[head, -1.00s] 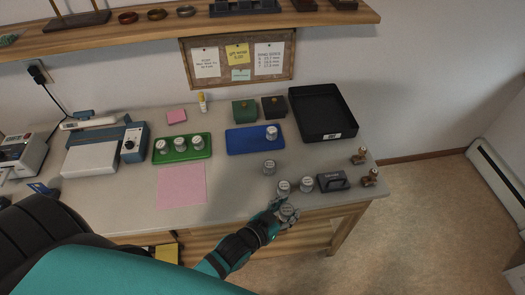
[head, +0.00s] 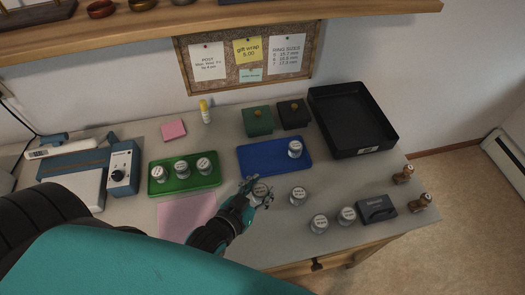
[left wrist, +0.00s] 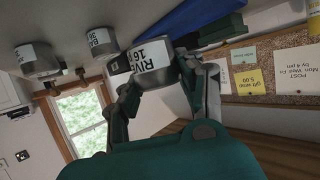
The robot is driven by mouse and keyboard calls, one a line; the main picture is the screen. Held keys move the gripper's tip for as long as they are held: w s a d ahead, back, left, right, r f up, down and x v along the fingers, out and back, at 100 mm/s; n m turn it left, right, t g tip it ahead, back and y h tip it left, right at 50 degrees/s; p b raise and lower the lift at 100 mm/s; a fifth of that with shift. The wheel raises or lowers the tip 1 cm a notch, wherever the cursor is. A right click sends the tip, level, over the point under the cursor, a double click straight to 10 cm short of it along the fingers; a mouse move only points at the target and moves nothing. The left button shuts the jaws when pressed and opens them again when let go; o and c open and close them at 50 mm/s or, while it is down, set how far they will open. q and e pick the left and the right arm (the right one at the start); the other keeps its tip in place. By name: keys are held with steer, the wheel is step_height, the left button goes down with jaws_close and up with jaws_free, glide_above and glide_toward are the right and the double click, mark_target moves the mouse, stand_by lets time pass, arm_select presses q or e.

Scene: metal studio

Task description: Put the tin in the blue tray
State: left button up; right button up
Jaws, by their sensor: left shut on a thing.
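My left gripper (head: 256,190) is shut on a small silver tin (head: 261,191) with a white label. The tin is held just in front of the blue tray (head: 262,163); its exact height above the table is hard to tell. In the left wrist view the held tin (left wrist: 151,62) sits between the two fingers (left wrist: 160,90), its label partly readable as "RIV" and "16". The blue tray lies flat on the table with one other tin (head: 295,149) on its right side. My right gripper is not in view.
A green tray (head: 184,186) with three tins is at left. Loose tins stand at right: one (head: 299,196) near the blue tray, two (head: 319,224) near the front edge. A black tray (head: 350,120) and two small boxes (head: 258,121) are behind. The blue tray's left part is bare.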

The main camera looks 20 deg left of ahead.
arm_select(q)
steer(key=p, duration=0.2)
glide_above(252, 161)
steer(key=s, duration=0.1)
steer(key=shift+d+f, duration=0.4)
steer(key=shift+f, duration=0.2)
steer(key=f, duration=0.2)
steer(key=w+f, duration=0.1)
steer(key=shift+a+f+p, duration=0.2)
steer(key=shift+a+p, duration=0.1)
steer(key=shift+a, duration=0.05)
steer(key=shift+f, duration=0.1)
steer(key=shift+f, duration=0.1)
steer(key=shift+f, duration=0.1)
steer(key=o, duration=1.1)
steer(key=shift+o, duration=0.2)
